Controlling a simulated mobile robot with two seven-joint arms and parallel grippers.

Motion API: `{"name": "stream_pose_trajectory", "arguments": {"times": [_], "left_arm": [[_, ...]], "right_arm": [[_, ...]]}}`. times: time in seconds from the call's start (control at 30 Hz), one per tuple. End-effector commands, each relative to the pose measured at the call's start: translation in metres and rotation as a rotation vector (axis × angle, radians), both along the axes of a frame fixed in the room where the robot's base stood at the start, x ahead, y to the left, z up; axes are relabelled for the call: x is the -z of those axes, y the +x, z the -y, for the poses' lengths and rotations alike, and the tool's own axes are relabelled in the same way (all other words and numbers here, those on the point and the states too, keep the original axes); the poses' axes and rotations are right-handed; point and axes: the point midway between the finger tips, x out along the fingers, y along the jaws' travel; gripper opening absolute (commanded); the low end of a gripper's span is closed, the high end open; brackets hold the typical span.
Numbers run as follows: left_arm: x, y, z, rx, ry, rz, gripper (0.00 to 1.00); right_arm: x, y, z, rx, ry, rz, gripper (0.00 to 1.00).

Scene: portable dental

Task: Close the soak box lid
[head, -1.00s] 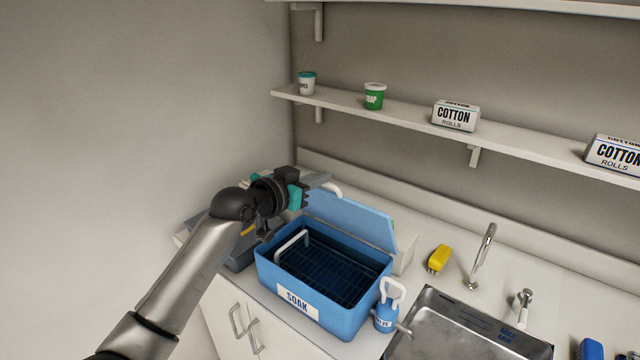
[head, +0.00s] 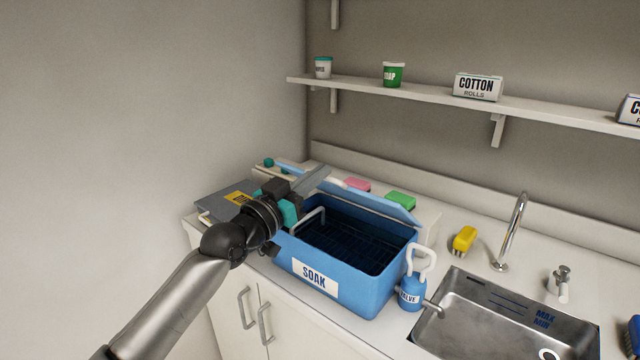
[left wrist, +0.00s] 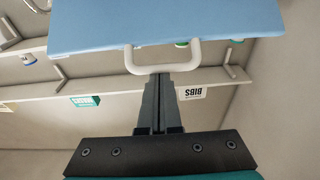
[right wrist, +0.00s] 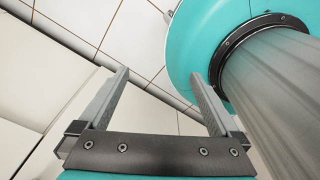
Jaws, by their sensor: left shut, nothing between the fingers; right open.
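The blue soak box (head: 345,285), labelled SOAK, stands on the counter, with a dark rack inside. Its blue lid (head: 385,203) is hinged at the back and leans partly lowered over the opening, which is still largely visible. The lid (left wrist: 165,25) fills the top of the left wrist view, with its white handle (left wrist: 160,68) at the near edge. My left gripper (head: 322,176) is at the lid's left end. In the wrist view its shut fingers (left wrist: 161,82) meet the handle's bar in the picture; contact is unclear. My right gripper (right wrist: 160,78) is open and empty over the floor.
Pink (head: 357,184) and green (head: 401,200) blocks sit behind the lid. A grey tray (head: 222,205) lies left.

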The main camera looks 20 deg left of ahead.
Motion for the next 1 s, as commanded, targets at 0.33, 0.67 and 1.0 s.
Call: {"name": "stream_pose_trajectory", "arguments": {"times": [0.33,0.67,1.0], "left_arm": [[0.022,-0.012,-0.004,0.0,-0.026,0.076,0.0],[0.037,-0.021,-0.007,0.0,-0.052,0.149,0.0],[0.054,-0.028,-0.01,-0.001,-0.091,0.256,0.0]], "right_arm": [[0.038,0.009,0.001,0.003,0.001,0.016,0.98],[0.065,0.039,0.013,0.008,-0.017,0.051,0.98],[0.083,0.089,0.0,0.014,-0.007,0.084,0.98]]}}
